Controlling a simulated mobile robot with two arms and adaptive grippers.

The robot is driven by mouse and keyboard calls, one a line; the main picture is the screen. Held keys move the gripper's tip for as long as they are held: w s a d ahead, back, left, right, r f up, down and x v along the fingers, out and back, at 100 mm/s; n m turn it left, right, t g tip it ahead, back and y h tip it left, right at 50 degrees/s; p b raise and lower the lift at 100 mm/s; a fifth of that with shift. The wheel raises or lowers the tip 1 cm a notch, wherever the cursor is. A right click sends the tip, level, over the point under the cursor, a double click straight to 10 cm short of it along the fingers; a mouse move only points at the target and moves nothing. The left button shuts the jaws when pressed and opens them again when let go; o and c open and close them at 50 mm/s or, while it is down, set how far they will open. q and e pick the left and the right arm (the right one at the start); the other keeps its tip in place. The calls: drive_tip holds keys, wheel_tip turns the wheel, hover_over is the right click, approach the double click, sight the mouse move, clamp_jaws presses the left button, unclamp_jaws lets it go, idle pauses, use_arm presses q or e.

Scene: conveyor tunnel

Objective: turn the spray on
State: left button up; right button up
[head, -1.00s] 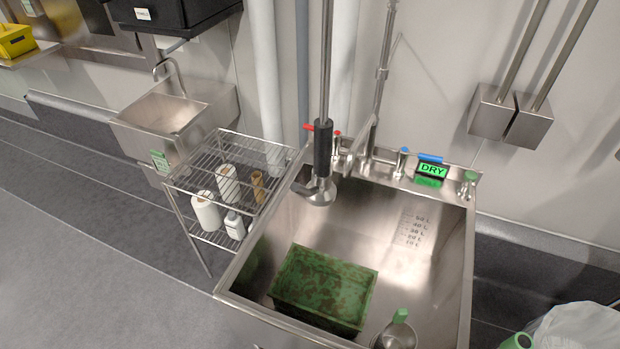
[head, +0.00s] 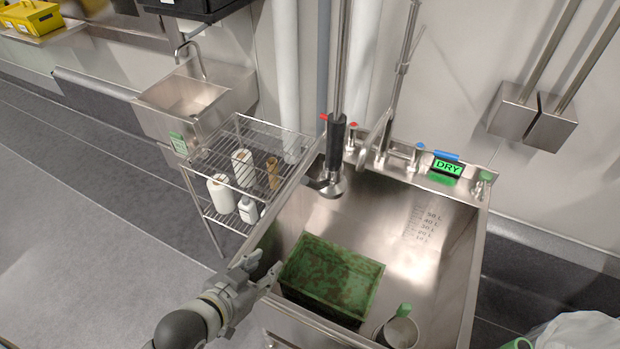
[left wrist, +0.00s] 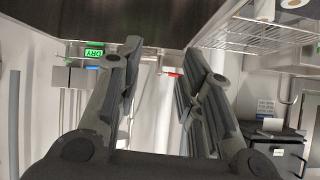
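The spray head (head: 331,184) hangs over the back left of the steel sink (head: 465,262), under a black grip (head: 336,142) on a vertical pipe. Taps with red and blue marks stand on the sink's back ledge, among them a blue-topped tap (head: 419,147). My left gripper (head: 268,268) is at the sink's left front rim, beside a green crate and apart from the spray head. In the left wrist view its fingers (left wrist: 160,85) are spread with nothing between them. No water shows. My right gripper is in no frame.
A dirty green crate (head: 333,268) lies in the sink, with a container (head: 398,332) near its front. A wire rack (head: 222,160) with bottles stands left of the sink. A sign reading DRY (head: 447,167) sits on the back ledge.

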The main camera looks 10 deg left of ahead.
use_arm(q)
drive_tip(key=w+d+r+m+t+h, duration=0.15)
drive_tip(key=d+r+t+h, duration=0.25)
drive_tip(key=r, duration=0.6)
drive_tip(key=m+t+h, duration=0.2)
drive_tip(key=t+h, duration=0.2)
drive_tip(key=h, duration=0.1)
approach(310, 183)
drive_tip(key=shift+w+f+p+x, duration=0.3)
drive_tip(key=shift+p+x, duration=0.45)
drive_tip(key=shift+x, duration=1)
drive_tip(key=shift+w+f+p+x, duration=0.15)
drive_tip(key=shift+f+p+x, duration=0.45)
drive_tip(key=shift+x, duration=1.1)
drive_tip(key=shift+w+f+p+x, duration=0.1)
drive_tip(key=shift+w+p+x, duration=0.1)
drive_tip(key=shift+p+x, duration=1.15)
drive_tip(key=shift+w+r+b, duration=0.15)
drive_tip(key=shift+w+b, duration=0.1)
drive_tip(key=shift+b, duration=0.15)
use_arm(e)
wheel_tip(310, 183, up, 4)
drive_tip(key=shift+s+r, duration=0.1)
drive_tip(key=shift+r, duration=0.15)
use_arm(q)
clamp_jaws()
use_arm(e)
drive_tip(key=shift+a, duration=0.2)
